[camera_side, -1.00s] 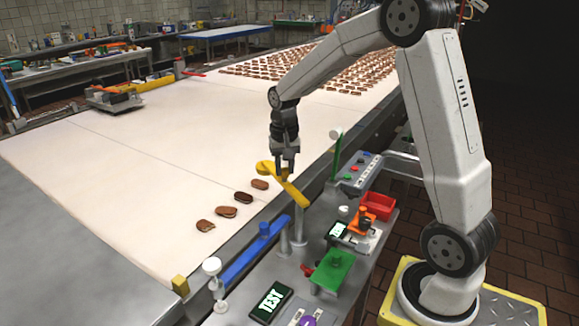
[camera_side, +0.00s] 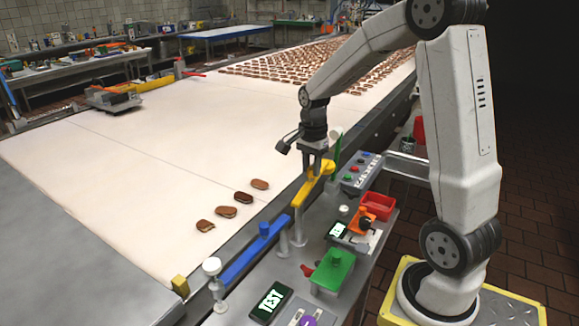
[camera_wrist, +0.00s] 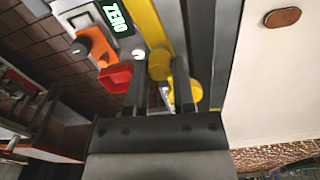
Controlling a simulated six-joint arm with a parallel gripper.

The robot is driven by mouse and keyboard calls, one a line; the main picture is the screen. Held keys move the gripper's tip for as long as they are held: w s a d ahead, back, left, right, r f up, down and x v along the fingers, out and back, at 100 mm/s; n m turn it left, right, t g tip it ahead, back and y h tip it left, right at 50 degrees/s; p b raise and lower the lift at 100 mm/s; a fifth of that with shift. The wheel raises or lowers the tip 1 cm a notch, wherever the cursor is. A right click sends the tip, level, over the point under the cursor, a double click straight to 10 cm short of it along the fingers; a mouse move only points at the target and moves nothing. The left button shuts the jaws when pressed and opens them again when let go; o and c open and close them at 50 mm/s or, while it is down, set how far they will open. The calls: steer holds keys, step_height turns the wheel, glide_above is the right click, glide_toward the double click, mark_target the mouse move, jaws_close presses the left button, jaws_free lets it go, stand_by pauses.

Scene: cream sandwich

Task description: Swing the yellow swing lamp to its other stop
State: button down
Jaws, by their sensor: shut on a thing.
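The yellow swing lamp (camera_side: 307,188) is a flat arm on a grey post at the belt's edge in the side view. It points up and to the right, along the edge, with its end near a green upright piece (camera_side: 337,158). My gripper (camera_side: 317,171) points down over the lamp's far end and is shut on it. In the wrist view the lamp's yellow arm (camera_wrist: 147,22) runs up between the fingers of my gripper (camera_wrist: 159,82), with a round yellow part just below. The exact grip spot is partly hidden by the fingers.
A blue arm (camera_side: 240,259) on white posts stands nearer the camera. Several brown sandwiches (camera_side: 243,198) lie on the white belt (camera_side: 150,180). A red bin (camera_side: 378,206), an orange part (camera_side: 361,221), a green block (camera_side: 333,270) and a button panel (camera_side: 358,171) crowd the bench.

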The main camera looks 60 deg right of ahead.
steer(key=shift+s+r+m, duration=0.1)
steer(key=shift+s+m, duration=0.4)
steer(key=shift+m, duration=0.4)
steer(key=shift+c, duration=2.2)
jaws_free()
step_height(320, 180, up, 8)
steer(key=shift+f, duration=0.2)
